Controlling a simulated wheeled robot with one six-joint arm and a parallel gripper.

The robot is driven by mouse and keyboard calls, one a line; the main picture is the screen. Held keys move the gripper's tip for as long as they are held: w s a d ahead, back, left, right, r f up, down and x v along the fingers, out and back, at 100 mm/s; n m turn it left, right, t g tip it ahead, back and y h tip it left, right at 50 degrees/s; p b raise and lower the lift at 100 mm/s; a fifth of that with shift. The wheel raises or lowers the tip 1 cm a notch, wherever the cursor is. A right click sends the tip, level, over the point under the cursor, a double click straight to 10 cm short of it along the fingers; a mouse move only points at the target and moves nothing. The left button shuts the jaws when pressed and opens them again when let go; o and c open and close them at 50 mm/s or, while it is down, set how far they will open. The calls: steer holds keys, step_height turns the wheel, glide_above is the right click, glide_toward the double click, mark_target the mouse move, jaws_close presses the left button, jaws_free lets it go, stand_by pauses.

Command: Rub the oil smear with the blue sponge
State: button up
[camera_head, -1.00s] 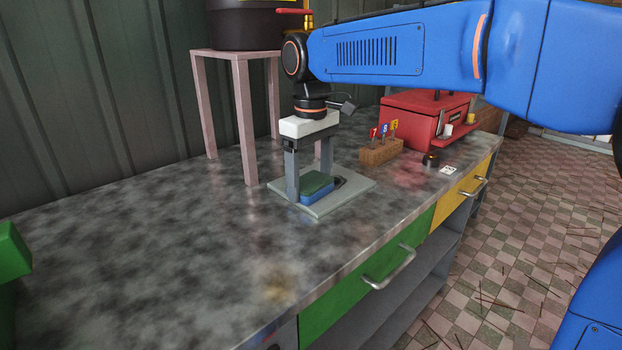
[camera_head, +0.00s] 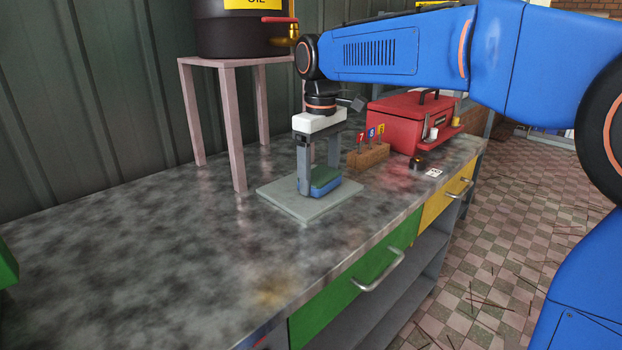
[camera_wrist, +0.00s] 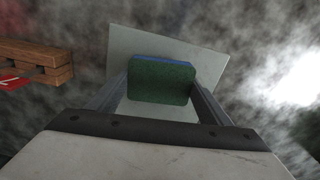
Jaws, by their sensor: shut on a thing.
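The blue sponge (camera_head: 325,187), with a green top layer, is held between the two fingers of my gripper (camera_head: 318,180). In the wrist view the green face of the sponge (camera_wrist: 161,82) fills the space between the fingers, with a thin blue edge at its far side. It is over the pale grey square plate (camera_head: 285,203) on the counter; whether it touches the plate is unclear. A yellow-brown patch that looks like the oil smear (camera_head: 274,292) lies on the counter near its front edge, well apart from the sponge.
A wooden block (camera_head: 368,157) with numbered tags and a red toolbox (camera_head: 400,125) stand right of the plate. A pink stand (camera_head: 228,125) with a dark oil drum (camera_head: 238,35) is behind left. The mottled counter (camera_head: 150,240) is clear at front left.

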mark_target(332, 171)
steer(key=shift+w+d+f, duration=0.35)
steer(key=shift+w, duration=0.35)
steer(key=shift+w+d+f, duration=0.3)
steer(key=shift+w+d, duration=0.05)
steer(key=shift+w, duration=0.35)
steer(key=shift+w+d+f, duration=0.15)
steer(key=shift+w+d, duration=0.45)
steer(key=shift+d, duration=0.15)
steer(key=shift+w+d+r, duration=0.1)
steer(key=shift+r, duration=3.05)
steer(key=shift+r, duration=1.5)
steer(key=shift+f, duration=0.15)
